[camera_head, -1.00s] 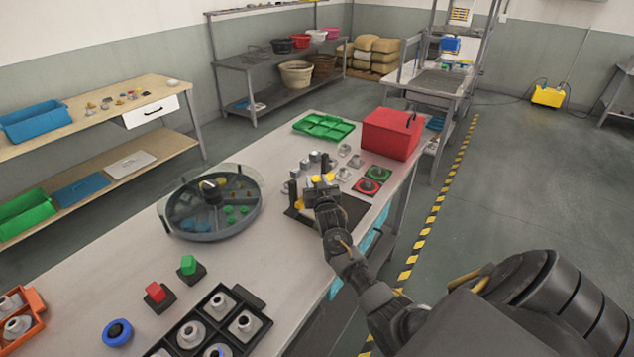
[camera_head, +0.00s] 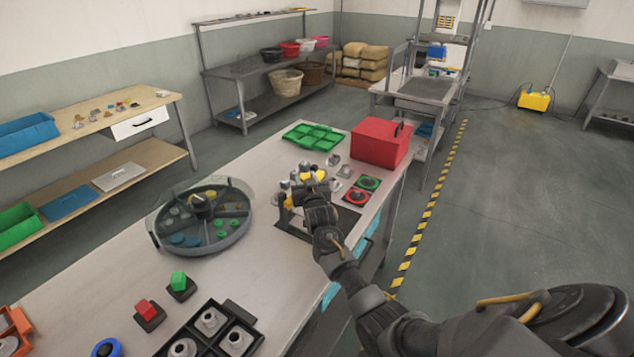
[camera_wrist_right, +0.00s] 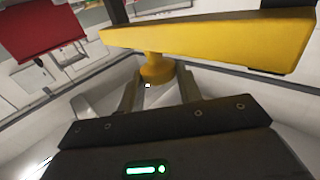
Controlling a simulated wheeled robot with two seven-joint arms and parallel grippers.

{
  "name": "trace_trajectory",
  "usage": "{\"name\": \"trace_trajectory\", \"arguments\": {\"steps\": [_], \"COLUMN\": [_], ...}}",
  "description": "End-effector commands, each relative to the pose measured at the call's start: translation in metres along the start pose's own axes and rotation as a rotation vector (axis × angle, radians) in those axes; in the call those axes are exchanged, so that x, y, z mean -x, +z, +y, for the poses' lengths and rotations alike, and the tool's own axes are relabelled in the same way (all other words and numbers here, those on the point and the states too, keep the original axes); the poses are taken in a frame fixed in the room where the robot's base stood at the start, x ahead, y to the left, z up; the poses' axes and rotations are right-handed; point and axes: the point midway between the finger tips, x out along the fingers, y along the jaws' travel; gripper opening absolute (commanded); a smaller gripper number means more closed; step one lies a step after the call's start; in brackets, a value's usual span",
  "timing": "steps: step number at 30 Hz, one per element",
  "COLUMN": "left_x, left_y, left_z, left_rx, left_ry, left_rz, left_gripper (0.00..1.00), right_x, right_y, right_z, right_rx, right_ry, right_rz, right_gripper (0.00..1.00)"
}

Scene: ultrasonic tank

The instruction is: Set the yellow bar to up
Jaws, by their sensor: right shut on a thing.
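The yellow bar (camera_wrist_right: 215,38) runs across the top of the right wrist view, its wide end at the right, with a short yellow stem (camera_wrist_right: 156,69) below it. My right gripper (camera_wrist_right: 158,88) has its fingers on either side of this stem and is shut on the yellow piece. In the head view, the right gripper (camera_head: 311,184) is over the dark fixture (camera_head: 291,228) near the table's right edge and hides most of the bar. Only bits of yellow (camera_head: 289,201) show around it. My left gripper is out of view.
A red box (camera_head: 380,146), a green tray (camera_head: 314,136) and red and green buttons (camera_head: 357,196) lie beyond the gripper. Small grey fittings stand close by it. The table between tank and fixture is clear.

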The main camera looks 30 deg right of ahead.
Motion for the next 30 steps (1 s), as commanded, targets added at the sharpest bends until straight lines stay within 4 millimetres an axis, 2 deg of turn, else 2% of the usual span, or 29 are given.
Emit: {"name": "trace_trajectory", "arguments": {"steps": [1, 3, 4, 9, 20, 23, 30], "left_x": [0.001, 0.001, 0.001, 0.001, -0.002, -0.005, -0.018], "left_y": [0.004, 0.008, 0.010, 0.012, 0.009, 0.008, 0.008], "left_z": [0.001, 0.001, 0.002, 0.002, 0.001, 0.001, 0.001], "left_rx": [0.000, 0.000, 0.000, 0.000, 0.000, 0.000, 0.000], "left_ry": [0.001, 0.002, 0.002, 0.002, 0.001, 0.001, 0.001], "left_rz": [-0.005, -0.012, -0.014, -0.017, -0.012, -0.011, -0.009], "left_gripper": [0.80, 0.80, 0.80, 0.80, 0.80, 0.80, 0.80], "right_x": [-0.002, -0.002, -0.002, -0.001, 0.005, 0.017, 0.062], "right_y": [-0.007, -0.007, -0.008, -0.006, -0.002, -0.001, 0.000], "right_z": [0.001, 0.001, 0.001, 0.002, 0.003, 0.003, 0.003], "right_rx": [-0.003, -0.003, -0.003, -0.003, -0.002, -0.002, -0.003], "right_ry": [0.002, 0.002, 0.002, 0.002, 0.002, 0.001, 0.001], "right_rz": [0.014, 0.015, 0.015, 0.011, 0.008, 0.008, 0.008], "right_gripper": [0.00, 0.00, 0.37, 0.57, 0.57, 0.57, 0.57]}}
